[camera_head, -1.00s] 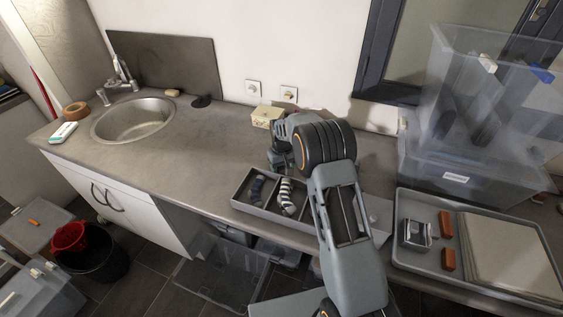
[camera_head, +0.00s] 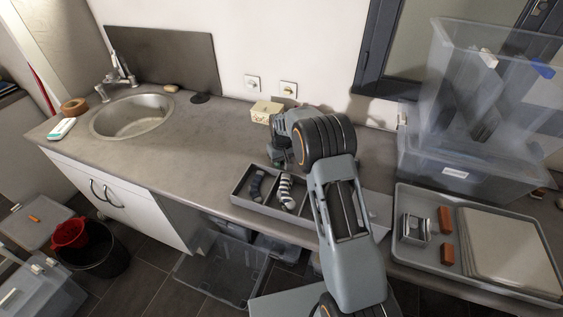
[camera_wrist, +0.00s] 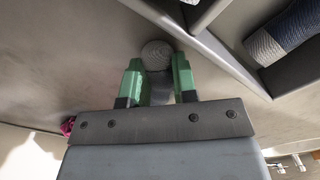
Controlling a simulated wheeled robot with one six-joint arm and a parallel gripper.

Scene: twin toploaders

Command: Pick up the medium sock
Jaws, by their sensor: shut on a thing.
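My gripper (camera_wrist: 157,72) has green fingers and is shut on a grey ribbed sock (camera_wrist: 157,53), whose rounded end shows between the fingertips. In the head view my arm hides the held sock and most of the gripper, which is over the counter behind the sock tray (camera_head: 262,209). In that tray a dark blue-grey sock (camera_head: 256,184) lies in the left compartment and a black-and-white striped sock (camera_head: 286,192) in the one beside it. The wrist view shows the tray wall (camera_wrist: 222,52) close to the right of the fingers, and the dark sock (camera_wrist: 285,32) beyond it.
A cream box (camera_head: 266,111) stands near the wall behind my gripper. The counter (camera_head: 205,145) is clear between the tray and the sink (camera_head: 132,117). A grey tray (camera_head: 398,240) with orange blocks and stacked clear bins (camera_head: 470,150) are on the right.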

